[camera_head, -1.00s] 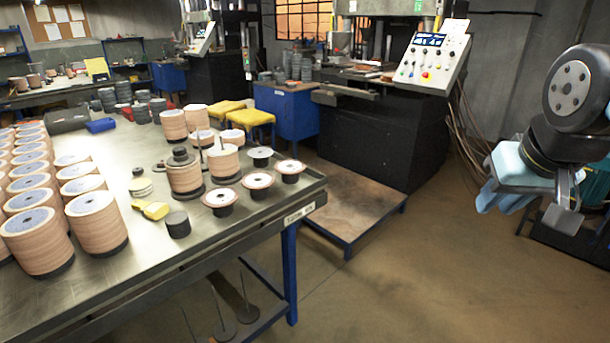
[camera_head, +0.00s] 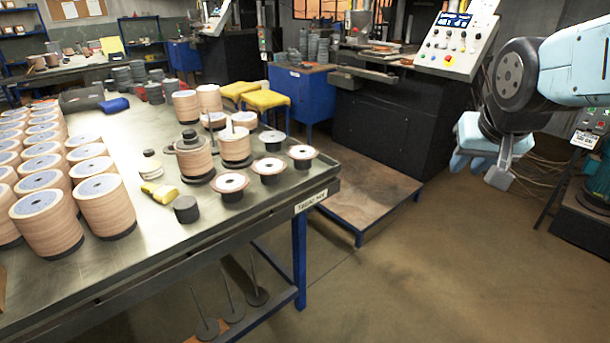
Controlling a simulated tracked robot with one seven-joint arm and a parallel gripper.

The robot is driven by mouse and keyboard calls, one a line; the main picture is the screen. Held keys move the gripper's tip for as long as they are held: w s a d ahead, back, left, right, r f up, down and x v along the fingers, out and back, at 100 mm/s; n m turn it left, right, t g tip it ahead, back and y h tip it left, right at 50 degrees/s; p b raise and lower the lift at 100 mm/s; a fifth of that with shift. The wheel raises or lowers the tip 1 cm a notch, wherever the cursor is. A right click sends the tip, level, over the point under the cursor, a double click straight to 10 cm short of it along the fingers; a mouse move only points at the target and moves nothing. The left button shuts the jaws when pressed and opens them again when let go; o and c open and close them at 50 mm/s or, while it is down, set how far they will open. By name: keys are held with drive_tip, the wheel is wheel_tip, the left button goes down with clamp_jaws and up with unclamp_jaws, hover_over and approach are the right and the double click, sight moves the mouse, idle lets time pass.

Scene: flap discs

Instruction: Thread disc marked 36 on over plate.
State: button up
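Several small discs with pale tops sit on dark supports near the table's right corner: a front one (camera_head: 230,182), a middle one (camera_head: 268,167), a right one (camera_head: 302,153) and a back one (camera_head: 272,138). No number 36 is readable on any disc. Beside them, a stack of discs (camera_head: 235,147) stands around an upright rod on a dark base plate (camera_head: 237,162). Another stack (camera_head: 194,158) has dark pieces on top. I cannot tell which is the task's plate. My gripper (camera_head: 483,168) hangs at the right, well away from the table, with no disc visible in it; its opening is unclear.
Rows of tall disc stacks (camera_head: 104,203) fill the table's left side. A dark cylinder (camera_head: 186,209) and a yellow tool (camera_head: 165,193) lie nearer the front. Rods on round bases (camera_head: 257,296) stand on the lower shelf. A low platform (camera_head: 370,200) and a press stand behind; the floor at right is open.

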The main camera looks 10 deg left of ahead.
drive_tip(key=w+a+f+t, duration=0.1)
drive_tip(key=w+a+f, duration=0.15)
drive_tip(key=w, duration=0.25)
drive_tip(key=w+a+f, duration=0.2)
drive_tip(key=w+a, duration=0.1)
drive_tip(key=w, duration=0.2)
drive_tip(key=m+t+y, duration=0.3)
drive_tip(key=m+y, duration=0.5)
drive_tip(key=y, duration=0.3)
approach(277, 171)
drive_tip(key=shift+x, duration=3.85)
drive_tip(key=shift+f, duration=0.15)
drive_tip(key=shift+c, duration=0.2)
clamp_jaws()
